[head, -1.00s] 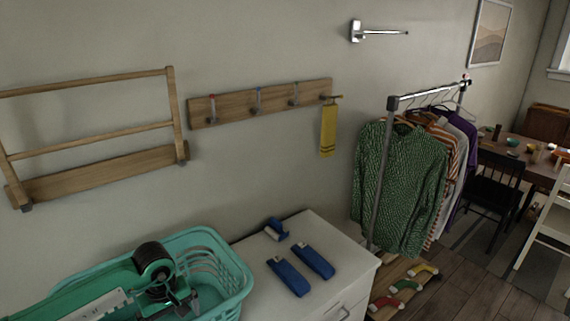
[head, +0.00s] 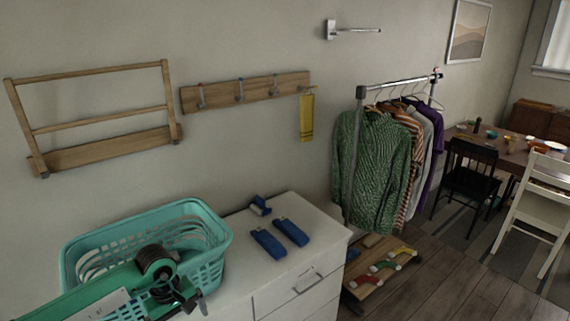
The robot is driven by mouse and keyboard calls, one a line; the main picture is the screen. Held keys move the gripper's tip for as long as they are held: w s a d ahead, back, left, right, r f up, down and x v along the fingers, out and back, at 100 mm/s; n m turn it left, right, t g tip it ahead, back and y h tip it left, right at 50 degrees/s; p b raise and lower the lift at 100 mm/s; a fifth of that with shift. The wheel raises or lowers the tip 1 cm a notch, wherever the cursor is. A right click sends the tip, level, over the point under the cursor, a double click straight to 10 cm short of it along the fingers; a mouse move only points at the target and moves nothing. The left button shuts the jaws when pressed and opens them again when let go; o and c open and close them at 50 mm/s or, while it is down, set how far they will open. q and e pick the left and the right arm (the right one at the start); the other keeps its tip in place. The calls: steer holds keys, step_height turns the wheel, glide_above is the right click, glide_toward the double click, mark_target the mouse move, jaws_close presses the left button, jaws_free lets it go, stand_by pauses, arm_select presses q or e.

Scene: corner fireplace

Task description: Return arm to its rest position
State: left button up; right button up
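My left arm, green with a black wrist, comes in from the lower left. Its dark gripper (head: 180,303) is at the bottom edge, in front of the teal laundry basket (head: 205,262) and over the near part of the white dresser. The fingers are small, dark and partly cut off, so I cannot tell whether they are open or shut. I see nothing clearly held in them. My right arm and gripper are not in view.
A yellow cloth (head: 307,118) hangs from the wall hook rail (head: 245,94). A clothes rack (head: 352,165) stands right. Wooden floor (head: 450,285) is open at lower right.

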arm_select(q)
steer(key=w+d+f+n+t+h+b, duration=0.2)
steer(key=w+d+f+n+h+b, duration=0.15)
steer(key=d+f+n+h, duration=1.05)
steer(key=s+a+f+n+t+y+b, duration=0.1)
steer(key=a+f+n+t+y, duration=0.3)
steer(key=f+n, duration=0.7)
steer(key=s+a+f+n+t+y+b, duration=0.15)
steer(key=a+f+n+t, duration=0.3)
steer(key=f+n, duration=0.7)
steer(key=s+a+f+n+g+y+b, duration=0.1)
steer(key=s+a+f+n+y, duration=0.3)
steer(key=s+f+n, duration=0.5)
steer(key=s+a+f+n+g+y+b, duration=0.1)
steer(key=s+a+f+n+g+y, duration=0.2)
steer(key=s+f+n, duration=0.6)
steer(key=s+f+n+g+y, duration=0.1)
steer(key=s+f, duration=0.5)
steer(key=s, duration=0.8)
steer(key=s+f+n+g+y+b, duration=0.1)
steer(key=s+f+n+g, duration=0.3)
steer(key=s, duration=1)
steer(key=shift+s+f+n+y, duration=0.3)
steer(key=shift+f+n+y, duration=0.05)
steer(key=shift+f+n, duration=0.45)
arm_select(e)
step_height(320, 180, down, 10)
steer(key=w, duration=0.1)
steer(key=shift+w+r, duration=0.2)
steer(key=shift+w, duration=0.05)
